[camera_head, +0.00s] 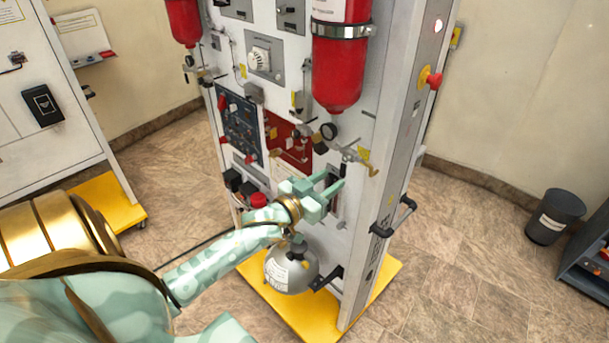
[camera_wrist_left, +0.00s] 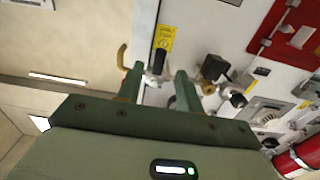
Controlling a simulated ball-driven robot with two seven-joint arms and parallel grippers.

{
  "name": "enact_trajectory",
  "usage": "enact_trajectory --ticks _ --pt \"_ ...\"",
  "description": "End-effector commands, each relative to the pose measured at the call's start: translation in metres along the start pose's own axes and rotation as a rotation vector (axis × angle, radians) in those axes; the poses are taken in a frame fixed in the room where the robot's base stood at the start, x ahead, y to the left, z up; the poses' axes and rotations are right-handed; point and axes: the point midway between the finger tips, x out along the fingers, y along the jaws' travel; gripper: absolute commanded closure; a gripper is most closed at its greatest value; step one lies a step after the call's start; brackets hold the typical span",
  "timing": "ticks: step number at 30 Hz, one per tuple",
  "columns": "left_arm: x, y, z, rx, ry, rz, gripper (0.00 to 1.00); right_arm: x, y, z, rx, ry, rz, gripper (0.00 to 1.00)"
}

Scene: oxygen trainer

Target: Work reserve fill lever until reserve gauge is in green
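My left gripper (camera_head: 333,181) is open in front of the lower right of the white panel. In the left wrist view its two fingers (camera_wrist_left: 158,70) stand apart, with a black-handled lever (camera_wrist_left: 161,61) showing between and beyond them. A yellow label (camera_wrist_left: 167,38) is beside that lever; the label also shows in the head view (camera_head: 363,153). I cannot tell whether the fingers touch anything. A round gauge (camera_head: 328,131) sits up and left of the label, its dial too small to read. I cannot tell which parts are the reserve fill lever and reserve gauge. My right gripper is not in view.
A red cylinder (camera_head: 338,75) hangs above the gauge. A grey sphere (camera_head: 290,268) is below my left gripper, over the yellow base (camera_head: 384,277). A black side handle (camera_head: 394,215) sticks out on the right. Open floor lies right, up to a dark bin (camera_head: 553,217).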

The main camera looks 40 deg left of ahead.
Motion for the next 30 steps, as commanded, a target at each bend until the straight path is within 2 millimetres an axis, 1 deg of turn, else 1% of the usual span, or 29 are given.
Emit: enact_trajectory --ticks 1,3,6,9,12,16,30 --pt "-0.015 0.001 0.002 0.000 -0.004 0.001 0.64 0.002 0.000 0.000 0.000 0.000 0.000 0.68" --pt "-0.034 0.000 0.002 0.001 -0.004 0.000 0.64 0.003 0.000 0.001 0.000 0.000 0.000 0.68" --pt "-0.056 0.000 0.002 0.000 -0.003 0.000 0.64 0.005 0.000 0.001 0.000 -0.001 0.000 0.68" --pt "-0.073 0.000 0.002 0.000 -0.003 0.000 0.64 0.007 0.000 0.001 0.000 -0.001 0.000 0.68" --pt "-0.083 0.000 0.001 0.001 -0.001 -0.001 0.64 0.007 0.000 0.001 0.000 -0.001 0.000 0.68" --pt "-0.088 0.000 0.000 0.001 0.001 0.000 0.64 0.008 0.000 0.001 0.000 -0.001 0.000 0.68" --pt "-0.088 0.000 0.000 0.001 0.001 0.000 0.64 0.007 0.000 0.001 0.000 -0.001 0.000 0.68"
